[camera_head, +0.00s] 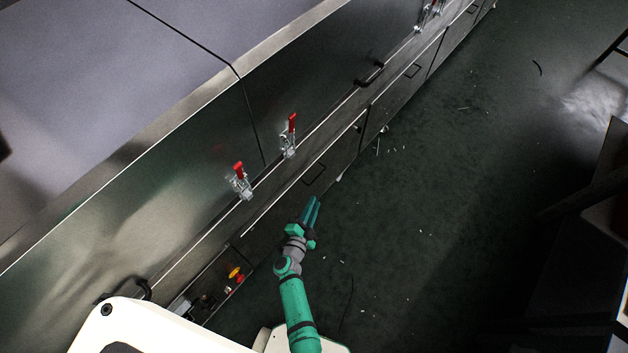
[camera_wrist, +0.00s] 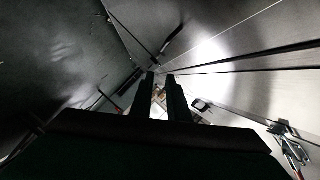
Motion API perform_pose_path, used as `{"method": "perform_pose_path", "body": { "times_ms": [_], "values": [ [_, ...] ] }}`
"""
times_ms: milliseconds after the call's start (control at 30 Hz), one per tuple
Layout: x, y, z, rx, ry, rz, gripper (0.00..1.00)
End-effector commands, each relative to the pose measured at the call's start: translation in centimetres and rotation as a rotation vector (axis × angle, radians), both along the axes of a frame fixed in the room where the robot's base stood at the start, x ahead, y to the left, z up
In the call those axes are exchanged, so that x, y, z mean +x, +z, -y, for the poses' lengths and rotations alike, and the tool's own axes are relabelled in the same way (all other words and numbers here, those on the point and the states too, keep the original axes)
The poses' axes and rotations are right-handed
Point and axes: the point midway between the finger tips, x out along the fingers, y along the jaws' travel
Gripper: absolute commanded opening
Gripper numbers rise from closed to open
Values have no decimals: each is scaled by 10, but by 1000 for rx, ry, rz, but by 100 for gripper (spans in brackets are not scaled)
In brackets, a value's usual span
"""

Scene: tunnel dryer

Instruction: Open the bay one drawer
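A low drawer front with a dark rectangular handle (camera_head: 314,174) is set in the metal side of the dryer, just ahead of my gripper. The drawer looks shut, flush with the panels beside it. No bay number can be read. My gripper (camera_head: 311,207) is green, low beside the dryer and apart from the handle. Its two fingers are a little apart with nothing held between them; in the wrist view they are dark (camera_wrist: 160,85). A dark bracket-shaped part (camera_wrist: 202,104) shows right of the fingers there; I cannot tell whether it is this handle.
Two red-handled clamps (camera_head: 239,177) (camera_head: 290,134) stick out above the drawer. Another drawer with a dark handle (camera_head: 412,71) lies farther along. A control panel with yellow and red buttons (camera_head: 235,275) is nearer me. Dark floor (camera_head: 430,210) to the right is mostly free, with small scraps.

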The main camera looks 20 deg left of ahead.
Motion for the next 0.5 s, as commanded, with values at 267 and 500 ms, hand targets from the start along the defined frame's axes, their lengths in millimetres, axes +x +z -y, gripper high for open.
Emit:
{"method": "perform_pose_path", "body": {
  "times_ms": [267,500],
  "values": [
    [19,-18,-42,66,-35,-51,15],
    [42,-23,-43,69,-40,-51,15]
  ]
}}
